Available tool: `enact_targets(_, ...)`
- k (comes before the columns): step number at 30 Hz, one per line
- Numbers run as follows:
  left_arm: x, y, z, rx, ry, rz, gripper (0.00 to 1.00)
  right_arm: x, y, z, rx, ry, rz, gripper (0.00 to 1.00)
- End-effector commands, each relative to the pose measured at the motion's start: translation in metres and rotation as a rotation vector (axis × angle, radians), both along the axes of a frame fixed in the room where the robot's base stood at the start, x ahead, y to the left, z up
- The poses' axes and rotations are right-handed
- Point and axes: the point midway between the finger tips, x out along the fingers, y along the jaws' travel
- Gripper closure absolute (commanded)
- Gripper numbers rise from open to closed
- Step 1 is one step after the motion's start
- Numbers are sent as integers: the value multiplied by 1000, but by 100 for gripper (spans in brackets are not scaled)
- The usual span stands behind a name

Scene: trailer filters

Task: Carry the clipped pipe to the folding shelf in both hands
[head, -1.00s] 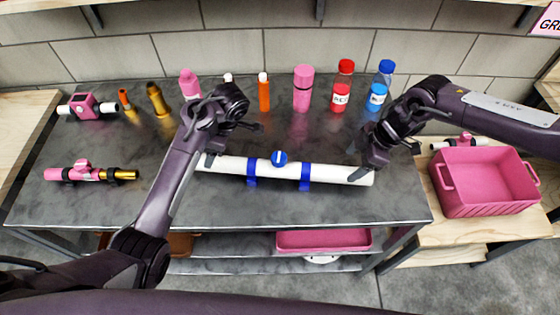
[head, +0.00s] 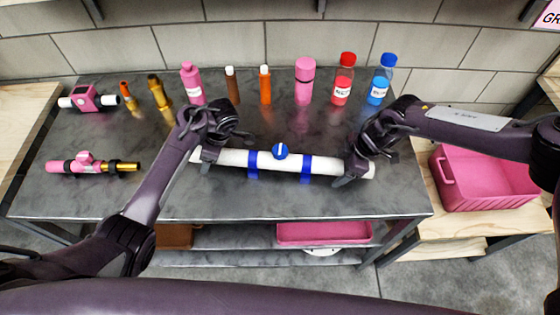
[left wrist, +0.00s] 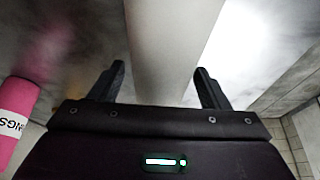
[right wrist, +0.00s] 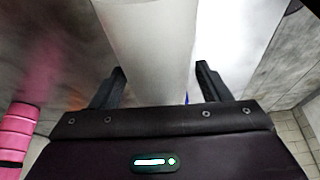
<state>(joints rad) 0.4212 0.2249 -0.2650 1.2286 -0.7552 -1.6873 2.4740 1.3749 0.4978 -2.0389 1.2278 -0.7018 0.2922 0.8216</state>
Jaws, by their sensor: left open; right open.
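The clipped pipe is a white pipe (head: 231,158) with two blue clips (head: 307,167) and a blue round knob (head: 280,151) on top. It lies along the middle of the grey table. My left gripper (head: 203,160) is at its left end and my right gripper (head: 356,174) is at its right end. In the left wrist view the pipe (left wrist: 172,45) runs between the open fingers (left wrist: 160,88). In the right wrist view the pipe (right wrist: 150,50) also runs between the open fingers (right wrist: 158,86). Each jaw shows a gap beside the pipe. I cannot make out a folding shelf for certain.
Several bottles and tubes, including a red bottle (head: 343,82) and a blue bottle (head: 380,82), stand along the back of the table (head: 300,203). Pink-fitted pipe parts (head: 92,165) lie at the left. A pink bin (head: 485,195) stands on a wooden side table at right.

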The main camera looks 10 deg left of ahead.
Motion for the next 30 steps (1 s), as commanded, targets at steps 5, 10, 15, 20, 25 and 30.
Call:
enact_targets(5,0,0,0,0,-1,0,30,0,0,0,0,0,0,30)
enact_targets(10,0,0,0,0,0,0,46,0,0,0,0,0,0,46)
enact_targets(15,0,0,0,0,0,1,68,0,0,0,0,0,1,68)
enact_targets(20,0,0,0,0,0,1,89,0,0,0,0,0,1,89)
enact_targets(25,0,0,0,0,0,1,96,0,0,0,0,0,1,96)
enact_targets(30,1,0,3,0,-1,1,96,1,0,3,1,-1,1,96)
